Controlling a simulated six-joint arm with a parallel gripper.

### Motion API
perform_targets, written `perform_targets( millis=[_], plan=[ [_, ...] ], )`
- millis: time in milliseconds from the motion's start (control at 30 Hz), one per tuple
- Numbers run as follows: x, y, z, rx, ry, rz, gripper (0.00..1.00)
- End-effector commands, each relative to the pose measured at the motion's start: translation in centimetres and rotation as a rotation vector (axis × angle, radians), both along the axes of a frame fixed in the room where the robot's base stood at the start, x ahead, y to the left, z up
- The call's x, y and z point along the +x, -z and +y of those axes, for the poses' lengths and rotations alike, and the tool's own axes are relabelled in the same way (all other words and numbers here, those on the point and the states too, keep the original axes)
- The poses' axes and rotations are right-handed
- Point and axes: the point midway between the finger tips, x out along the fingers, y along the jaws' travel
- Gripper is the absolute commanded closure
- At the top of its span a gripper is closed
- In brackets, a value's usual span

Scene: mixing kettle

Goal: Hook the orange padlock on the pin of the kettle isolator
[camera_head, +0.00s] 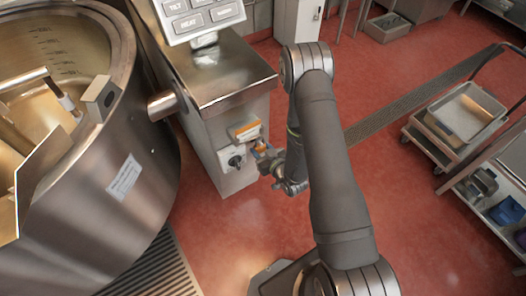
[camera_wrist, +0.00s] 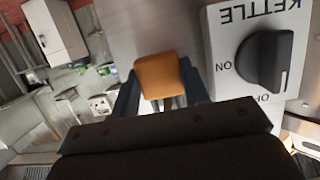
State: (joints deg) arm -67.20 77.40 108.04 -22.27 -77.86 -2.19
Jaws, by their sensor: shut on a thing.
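My gripper (camera_wrist: 160,92) is shut on the orange padlock (camera_wrist: 160,77), whose body shows between the two fingers in the wrist view. The padlock also shows as a small orange spot (camera_head: 260,147) in the head view, at the gripper's tip. The kettle isolator (camera_wrist: 222,35) is a white plate with a black knob (camera_wrist: 263,62), just right of the padlock in the wrist view. It also shows on the steel cabinet in the head view (camera_head: 229,163), left of my gripper. The knob's white mark lies nearer OFF than ON.
An orange and white box (camera_head: 244,129) is fixed to the cabinet just above the isolator. The large steel kettle (camera_head: 100,205) stands at left. The red floor between is clear.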

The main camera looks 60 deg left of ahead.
Motion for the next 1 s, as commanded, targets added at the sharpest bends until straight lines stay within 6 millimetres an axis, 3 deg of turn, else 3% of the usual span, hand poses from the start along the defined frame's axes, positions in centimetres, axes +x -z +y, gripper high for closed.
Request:
perform_targets(
  millis=[1000],
  plan=[
    [0.02,0.91,0.71,0.000,0.000,0.000,0.81]
  ],
)
